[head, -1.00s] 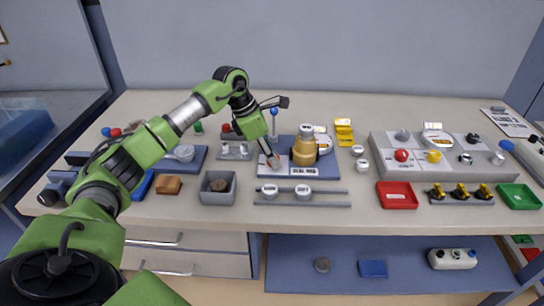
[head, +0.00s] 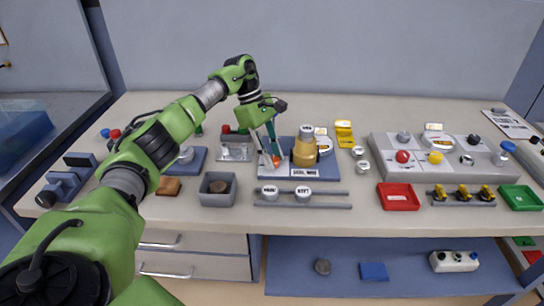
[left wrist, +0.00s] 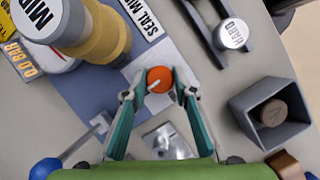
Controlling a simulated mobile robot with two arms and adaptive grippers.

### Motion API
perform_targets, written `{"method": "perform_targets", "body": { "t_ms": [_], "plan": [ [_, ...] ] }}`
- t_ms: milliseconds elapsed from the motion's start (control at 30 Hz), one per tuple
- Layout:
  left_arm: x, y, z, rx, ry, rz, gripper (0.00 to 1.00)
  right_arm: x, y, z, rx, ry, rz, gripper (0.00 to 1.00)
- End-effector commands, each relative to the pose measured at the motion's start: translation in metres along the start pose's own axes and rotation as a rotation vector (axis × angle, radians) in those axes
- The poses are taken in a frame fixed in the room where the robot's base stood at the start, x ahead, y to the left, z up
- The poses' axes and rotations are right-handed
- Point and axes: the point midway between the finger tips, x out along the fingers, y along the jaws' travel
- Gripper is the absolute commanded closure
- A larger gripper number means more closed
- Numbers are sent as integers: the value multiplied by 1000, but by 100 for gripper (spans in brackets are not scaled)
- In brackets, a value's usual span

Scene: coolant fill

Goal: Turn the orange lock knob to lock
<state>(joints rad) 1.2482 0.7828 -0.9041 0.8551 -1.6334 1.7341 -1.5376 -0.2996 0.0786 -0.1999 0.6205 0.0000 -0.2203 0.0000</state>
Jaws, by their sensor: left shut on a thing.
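The orange lock knob (head: 277,160) is a small round knob on the left part of the blue seal mix board (head: 300,176). In the left wrist view the knob (left wrist: 159,79) sits between the fingertips of my left gripper (left wrist: 158,94). My left gripper (head: 271,158) reaches down to the board from above and is shut on the knob, one finger on each side. The tan and yellow cylinder with a grey cap (head: 304,148) stands upright just right of the knob. The lower part of the knob is hidden. My right gripper is not in view.
A grey box with a brown piece (head: 218,200) stands at the front left of the board. A rail with two white-capped pieces (head: 325,205) lies in front. A metal plate (head: 234,150) is to the left. Bare table lies behind the board.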

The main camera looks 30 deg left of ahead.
Motion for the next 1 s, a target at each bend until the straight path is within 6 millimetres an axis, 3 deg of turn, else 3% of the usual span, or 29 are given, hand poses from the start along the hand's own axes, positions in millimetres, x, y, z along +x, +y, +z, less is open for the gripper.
{"method": "perform_targets", "body": {
  "t_ms": [667, 700, 767, 1000],
  "plan": [
    [-1, 1, 0, 61, 1, -21, 96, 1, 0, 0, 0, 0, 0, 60],
    [-1, 1, 0, 61, 1, -21, 69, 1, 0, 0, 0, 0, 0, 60],
    [-1, 1, 0, 61, 0, -21, 57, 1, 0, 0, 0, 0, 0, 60],
    [0, 1, 0, 59, 1, -23, 57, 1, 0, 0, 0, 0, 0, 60]
  ]
}}
